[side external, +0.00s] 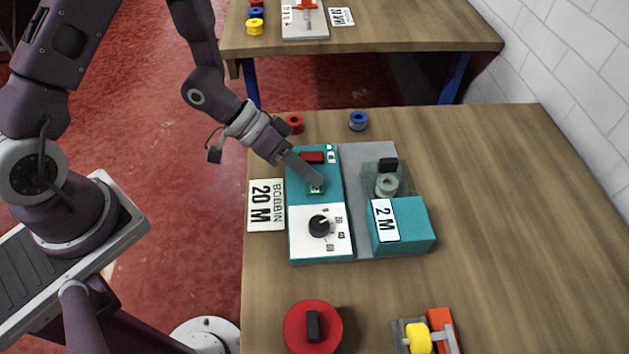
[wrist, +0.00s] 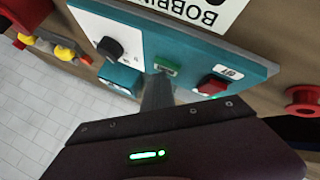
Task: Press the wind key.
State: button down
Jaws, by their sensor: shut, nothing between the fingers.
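A teal control panel (side external: 334,166) lies on the wooden table. It carries a small green key (side external: 316,189) and a red key (side external: 312,157); I cannot read which is marked wind. In the wrist view the green key (wrist: 167,66) is just beyond my fingertips, and the red key (wrist: 212,84) is to its right. My gripper (side external: 317,180) is shut and empty, its tips right at the green key. I cannot tell whether they touch it. A black knob (side external: 319,226) with a numbered scale sits on the panel's white part; it also shows in the wrist view (wrist: 110,47).
A teal box marked 2 M (side external: 408,226) and a grey-green spool (side external: 386,186) stand right of the panel. A 20 M bobbin card (side external: 265,205) lies left. Red (side external: 295,123) and blue (side external: 358,121) spools lie behind. The table's right side is clear.

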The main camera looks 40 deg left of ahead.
aim_at(309, 184)
jog(key=shift+r, duration=0.8)
jog(key=shift+r, duration=2.55)
